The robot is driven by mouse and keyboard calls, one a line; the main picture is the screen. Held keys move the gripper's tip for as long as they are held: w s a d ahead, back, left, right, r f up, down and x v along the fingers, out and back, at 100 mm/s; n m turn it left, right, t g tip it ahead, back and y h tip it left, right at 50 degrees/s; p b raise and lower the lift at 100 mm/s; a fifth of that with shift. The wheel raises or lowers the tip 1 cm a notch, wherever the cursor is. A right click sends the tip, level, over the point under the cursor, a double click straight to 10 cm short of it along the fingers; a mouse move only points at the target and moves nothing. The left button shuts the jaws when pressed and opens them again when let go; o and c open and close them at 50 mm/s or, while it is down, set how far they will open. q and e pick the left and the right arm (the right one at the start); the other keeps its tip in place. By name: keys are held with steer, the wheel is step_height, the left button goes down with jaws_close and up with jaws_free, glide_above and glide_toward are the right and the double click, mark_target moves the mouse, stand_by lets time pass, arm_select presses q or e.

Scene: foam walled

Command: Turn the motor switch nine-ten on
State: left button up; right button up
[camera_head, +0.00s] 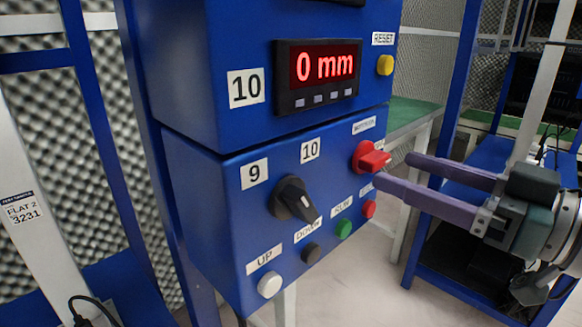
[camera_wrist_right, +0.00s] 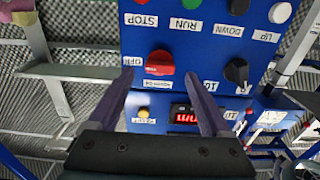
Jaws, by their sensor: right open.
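A red rotary switch (camera_head: 370,158) sits at the upper right of the blue lower control box (camera_head: 220,220). Its small label above is hard to read in the head view. The red switch also shows in the right wrist view (camera_wrist_right: 160,63), with a label reading OFF beside it. A black selector knob (camera_head: 293,198) between labels 9 and 10 sits to its left. It also shows in the right wrist view (camera_wrist_right: 237,70). My right gripper (camera_head: 392,170) is open and empty, its purple fingers pointing at the red switch. In the wrist view the switch appears between the fingertips (camera_wrist_right: 158,78). My left gripper is not visible.
A white UP button (camera_head: 270,285), a dark DOWN button (camera_head: 311,253), a green RUN button (camera_head: 343,229) and a red button (camera_head: 369,208) line the box's lower edge. Above are a 0 mm display (camera_head: 318,72) and a yellow RESET button (camera_head: 385,65). Blue posts flank the box.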

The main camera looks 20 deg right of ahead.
mark_target(383, 164)
steer(key=shift+b+x, duration=0.3)
steer(key=shift+x, duration=1.35)
steer(key=shift+c, duration=0.4)
jaws_close()
